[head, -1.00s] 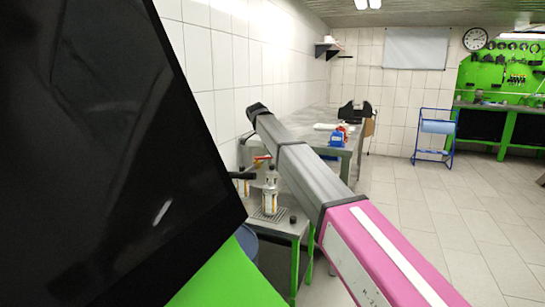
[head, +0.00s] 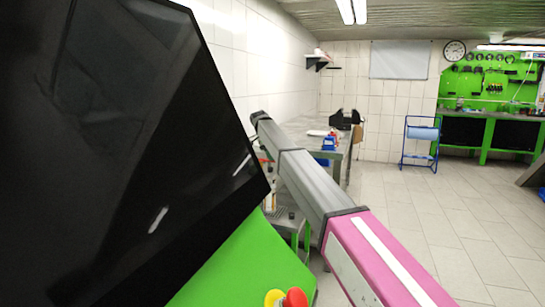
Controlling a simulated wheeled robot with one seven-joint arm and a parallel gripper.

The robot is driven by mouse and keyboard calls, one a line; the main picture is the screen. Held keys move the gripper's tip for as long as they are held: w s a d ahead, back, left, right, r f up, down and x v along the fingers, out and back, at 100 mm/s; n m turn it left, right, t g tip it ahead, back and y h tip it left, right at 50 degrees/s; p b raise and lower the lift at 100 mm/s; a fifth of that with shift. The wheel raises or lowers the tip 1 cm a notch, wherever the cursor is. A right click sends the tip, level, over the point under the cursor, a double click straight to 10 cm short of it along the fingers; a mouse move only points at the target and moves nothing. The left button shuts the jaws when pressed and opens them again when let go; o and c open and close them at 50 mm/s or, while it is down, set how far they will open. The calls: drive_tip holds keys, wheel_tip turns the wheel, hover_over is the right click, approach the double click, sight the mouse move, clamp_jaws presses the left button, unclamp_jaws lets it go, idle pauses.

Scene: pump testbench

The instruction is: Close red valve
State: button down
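A small red part (head: 263,159), possibly the red valve's handle, shows in a narrow gap between the dark screen and my arm. It is too small and too covered to tell its position. The testbench (head: 292,222) with the pump parts is mostly hidden behind the screen and my pink and grey arm. My arm reaches up and away to the left, its black end over the bench area. I cannot make out my gripper's fingers in this view.
A large dark screen (head: 120,140) on a green stand (head: 250,262) fills the left. A red knob (head: 295,297) and a yellow one (head: 274,298) sit at the bottom. A metal table (head: 300,130) stands behind. A blue roll stand (head: 420,142) is further back. The tiled floor at right is clear.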

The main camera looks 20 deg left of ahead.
idle(0.4)
drive_tip(key=c, duration=1)
unclamp_jaws()
drive_tip(key=shift+c, duration=0.2)
